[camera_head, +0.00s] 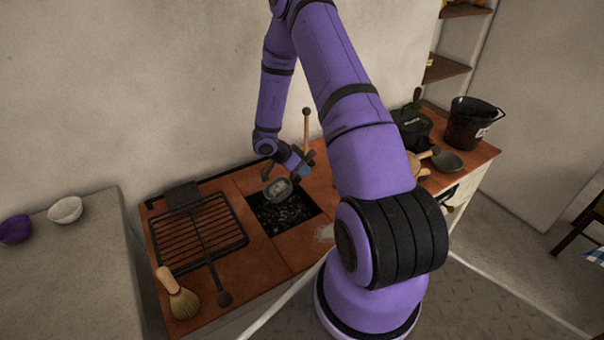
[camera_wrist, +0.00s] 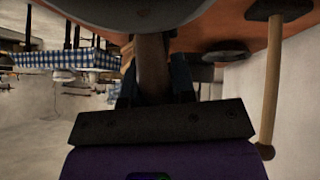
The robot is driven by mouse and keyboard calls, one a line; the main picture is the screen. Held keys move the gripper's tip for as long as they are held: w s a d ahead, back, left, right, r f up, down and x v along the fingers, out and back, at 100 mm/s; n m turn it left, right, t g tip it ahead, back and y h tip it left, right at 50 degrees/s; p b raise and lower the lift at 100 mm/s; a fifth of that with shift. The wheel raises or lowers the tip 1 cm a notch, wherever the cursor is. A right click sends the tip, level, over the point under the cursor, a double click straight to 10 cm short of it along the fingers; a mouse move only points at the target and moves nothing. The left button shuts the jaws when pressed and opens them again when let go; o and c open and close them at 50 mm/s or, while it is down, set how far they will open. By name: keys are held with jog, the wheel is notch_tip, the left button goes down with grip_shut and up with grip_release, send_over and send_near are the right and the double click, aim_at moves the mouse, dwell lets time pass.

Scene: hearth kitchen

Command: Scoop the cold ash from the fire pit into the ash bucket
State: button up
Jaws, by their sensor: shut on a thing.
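My gripper (camera_head: 301,170) is shut on the handle of a small metal scoop (camera_head: 278,190) and holds it above the fire pit (camera_head: 284,216). A pale grey heap, seemingly ash, lies in the scoop. Dark lumps with pale bits lie in the square pit below. In the wrist view the scoop's handle (camera_wrist: 152,62) runs between my fingers, and the underside of its bowl shows at the top edge. The ash bucket (camera_head: 468,127), black with a small pale label, stands upright at the far right end of the counter. Its inside is mostly hidden.
A black pot (camera_head: 412,130) and a dark pan (camera_head: 447,161) stand between pit and bucket. A wooden-handled tool (camera_head: 306,128) stands upright behind the pit. A grill rack (camera_head: 198,235), a poker (camera_head: 222,296) and a brush (camera_head: 180,300) lie to the left.

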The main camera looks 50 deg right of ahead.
jog(key=shift+r+t+y, duration=0.2)
jog(key=shift+r+y, duration=0.65)
jog(key=shift+r, duration=1.45)
jog(key=shift+r+t+y, duration=0.2)
jog(key=shift+r+y, duration=0.65)
jog(key=shift+r, duration=1.4)
